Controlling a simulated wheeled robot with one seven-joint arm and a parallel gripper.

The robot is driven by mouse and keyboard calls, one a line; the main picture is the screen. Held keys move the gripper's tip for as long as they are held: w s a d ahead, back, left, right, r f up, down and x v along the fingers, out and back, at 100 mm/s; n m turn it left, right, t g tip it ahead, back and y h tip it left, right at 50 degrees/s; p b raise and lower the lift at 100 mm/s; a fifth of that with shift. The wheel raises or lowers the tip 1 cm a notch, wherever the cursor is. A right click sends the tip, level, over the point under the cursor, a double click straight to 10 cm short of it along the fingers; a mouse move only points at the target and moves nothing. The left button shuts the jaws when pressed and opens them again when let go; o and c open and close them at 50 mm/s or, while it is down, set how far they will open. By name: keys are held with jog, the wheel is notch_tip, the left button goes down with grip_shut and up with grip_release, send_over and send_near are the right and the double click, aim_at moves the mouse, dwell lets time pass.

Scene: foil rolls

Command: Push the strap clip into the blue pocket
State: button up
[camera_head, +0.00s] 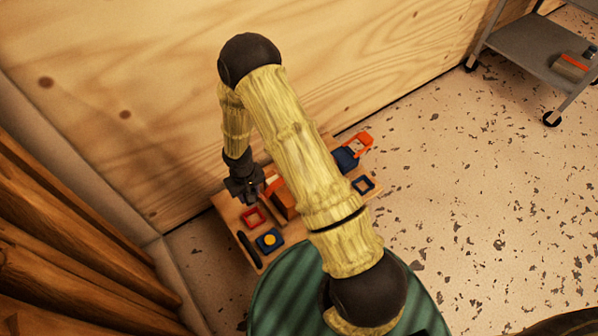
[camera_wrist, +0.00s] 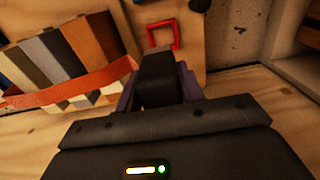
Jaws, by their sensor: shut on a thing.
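My gripper (camera_head: 243,188) is low over the left part of a wooden board (camera_head: 227,208). In the wrist view its fingers (camera_wrist: 158,88) are shut on a dark block, apparently the strap clip (camera_wrist: 156,72). An orange strap (camera_wrist: 75,88) runs across a row of coloured slabs towards it; whether they join is hidden. Several blue pieces could be the blue pocket: a square frame (camera_head: 363,184) at the board's right, a dark blue block (camera_head: 345,159) behind it, and a blue square with a yellow centre (camera_head: 269,240) at the front. The clip is not inside any of these.
A red square frame (camera_head: 252,217) lies close to my gripper, and also shows in the wrist view (camera_wrist: 162,36). A black bar (camera_head: 249,250) lies at the board's left edge. A plywood wall (camera_head: 130,110) stands behind. A grey cart (camera_head: 530,50) is far right, beyond open floor.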

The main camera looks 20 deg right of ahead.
jog(key=w+d+r+m+p, duration=0.1)
jog(key=d+r+p, duration=0.3)
jog(key=r, duration=0.7)
jog(key=w+d+r+m+p, duration=0.2)
jog(key=d+r+p, duration=0.2)
jog(key=d+r, duration=0.5)
notch_tip(320, 180, up, 2)
jog(key=shift+w+r+p, duration=0.1)
jog(key=shift+w+p, duration=0.25)
jog(key=shift+w, duration=0.05)
jog(key=shift+w, duration=0.1)
